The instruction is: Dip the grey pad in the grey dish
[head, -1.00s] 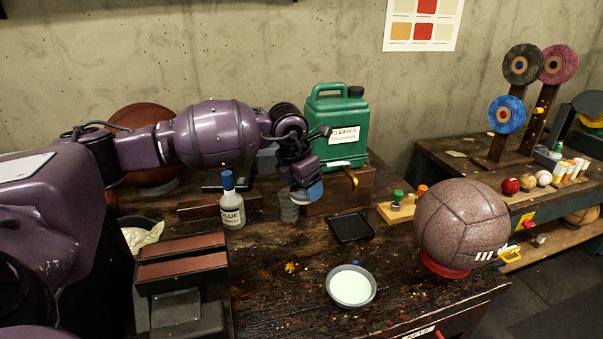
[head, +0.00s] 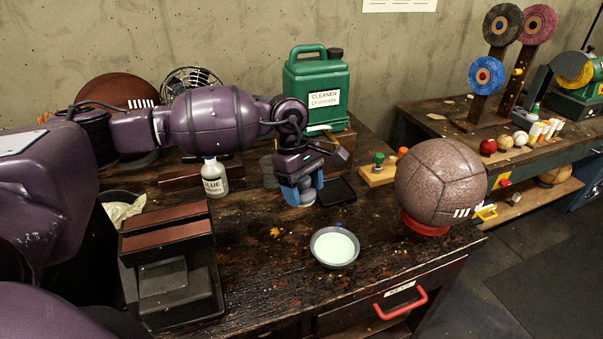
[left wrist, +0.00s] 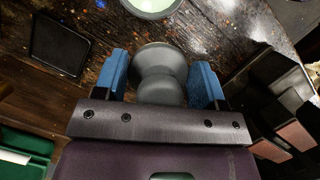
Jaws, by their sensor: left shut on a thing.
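My left gripper (head: 301,190) points down, its blue fingers shut on the sides of the grey pad (head: 299,197). The pad is a round grey piece with a narrow waist; in the left wrist view the pad (left wrist: 160,68) sits between both fingers. The grey dish (head: 319,259) holds pale green liquid and stands on the bench to the right of and nearer than the pad. The dish's rim (left wrist: 150,16) also shows at the top of the left wrist view. The pad is apart from the dish; its exact height is hard to tell. My right gripper is not in view.
A black tray (head: 337,191) lies just right of my gripper. A grey ribbed stack (head: 267,172) and a glue bottle (head: 214,178) stand left. A leather ball (head: 440,182) on a red ring is right of the dish. A green cleaner jug (head: 316,88) stands behind.

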